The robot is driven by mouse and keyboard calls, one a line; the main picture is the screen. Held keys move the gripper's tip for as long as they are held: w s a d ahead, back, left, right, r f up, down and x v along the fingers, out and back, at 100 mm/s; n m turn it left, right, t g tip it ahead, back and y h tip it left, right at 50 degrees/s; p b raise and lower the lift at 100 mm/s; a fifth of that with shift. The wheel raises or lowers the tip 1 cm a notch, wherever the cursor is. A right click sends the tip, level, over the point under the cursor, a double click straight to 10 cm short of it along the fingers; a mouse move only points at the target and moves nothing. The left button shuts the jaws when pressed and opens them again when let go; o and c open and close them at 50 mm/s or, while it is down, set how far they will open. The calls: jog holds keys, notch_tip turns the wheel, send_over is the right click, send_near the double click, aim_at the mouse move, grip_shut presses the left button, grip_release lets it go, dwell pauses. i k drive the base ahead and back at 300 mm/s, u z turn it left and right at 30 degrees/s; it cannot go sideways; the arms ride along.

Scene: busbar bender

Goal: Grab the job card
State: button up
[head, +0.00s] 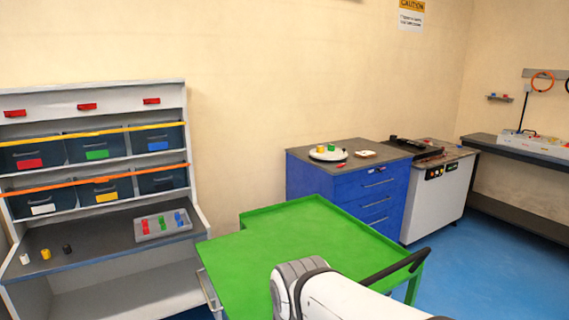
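I cannot make out a job card for certain in the head view. A small pale flat item (365,153) lies on top of the blue drawer cabinet (376,197), but it is too small to identify. Part of my white arm shows at the bottom centre, in front of the green cart. My gripper is not in view.
The green cart (290,236) has a bare top and a black handle (395,268). A shelf bench with bins (96,148) stands at left, holding a grey tray (150,236) of coloured parts. A round plate (328,156) sits on the cabinet. Blue floor is open at right.

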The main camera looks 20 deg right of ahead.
aim_at(365, 154)
jog(key=z, duration=2.25)
jog(key=i, duration=3.95)
jog(key=u, duration=1.8)
